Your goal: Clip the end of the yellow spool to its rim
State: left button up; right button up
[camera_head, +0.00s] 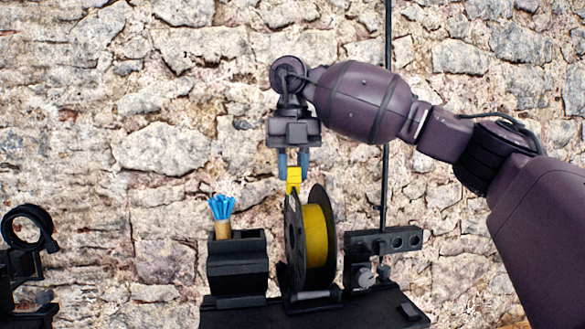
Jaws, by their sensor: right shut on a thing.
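The yellow spool (317,237) stands upright in the middle, with yellow filament between black side discs. My right gripper (293,163) is above the spool, pointing down, with its fingers shut on a small yellow piece (294,176). The yellow piece is at the top of the spool's left black rim (291,215); I cannot tell whether it touches the rim. The loose end of the filament cannot be made out. My left gripper is not in view.
A stone wall is behind.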

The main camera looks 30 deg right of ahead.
jog(key=shift+f, duration=0.3)
jog(key=o, duration=1)
jog(key=shift+w+d, duration=0.1)
jog(key=shift+w, duration=0.1)
jog(key=shift+o, duration=0.4)
jog(key=shift+s+r, duration=0.15)
jog(key=o, duration=0.4)
jog(key=shift+o, duration=0.2)
jog(key=shift+r, duration=0.1)
jog(key=shift+r+p, duration=0.9)
jog(key=shift+r, duration=2.55)
